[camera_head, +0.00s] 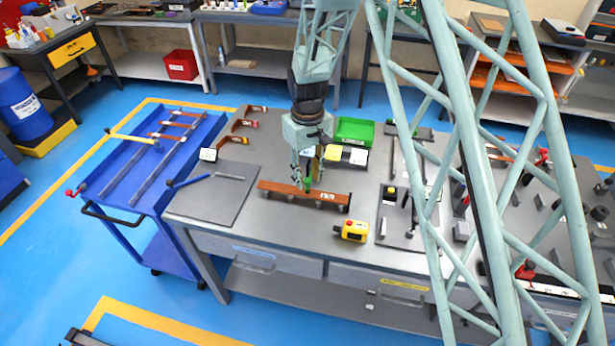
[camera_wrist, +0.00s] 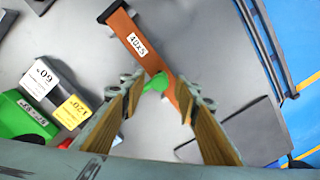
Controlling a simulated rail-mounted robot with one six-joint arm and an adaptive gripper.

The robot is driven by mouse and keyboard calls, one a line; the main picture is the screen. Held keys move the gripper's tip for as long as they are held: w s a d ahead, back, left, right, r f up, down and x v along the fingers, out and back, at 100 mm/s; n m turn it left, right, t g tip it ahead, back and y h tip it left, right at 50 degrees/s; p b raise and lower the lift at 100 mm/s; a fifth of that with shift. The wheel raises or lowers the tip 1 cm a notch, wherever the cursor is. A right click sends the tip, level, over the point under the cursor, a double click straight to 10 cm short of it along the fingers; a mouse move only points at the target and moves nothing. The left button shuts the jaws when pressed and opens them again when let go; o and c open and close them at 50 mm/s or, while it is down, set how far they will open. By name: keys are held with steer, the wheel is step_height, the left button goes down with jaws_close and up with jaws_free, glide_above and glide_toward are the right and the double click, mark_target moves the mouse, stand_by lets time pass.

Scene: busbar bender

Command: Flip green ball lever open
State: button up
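A green ball lever (camera_head: 307,184) stands at the copper-coloured bar on the grey workbench. In the wrist view the green ball (camera_wrist: 158,82) shows between my finger tips, with a green part reaching down to the left. My gripper (camera_head: 306,180) points down over the bar. In the wrist view my gripper (camera_wrist: 160,90) is open, with one finger on each side of the ball and a gap around it. I cannot tell how high the tips are above the bar. The lever's base is partly hidden by my fingers.
The copper-coloured bar (camera_head: 332,198) bears a label "40x5" (camera_wrist: 137,45) in the wrist view. A green bin (camera_head: 355,131) and labelled blocks (camera_wrist: 45,75) lie behind. A grey plate (camera_head: 215,195) is left.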

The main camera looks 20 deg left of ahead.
steer(key=shift+c, duration=0.3)
jaws_close()
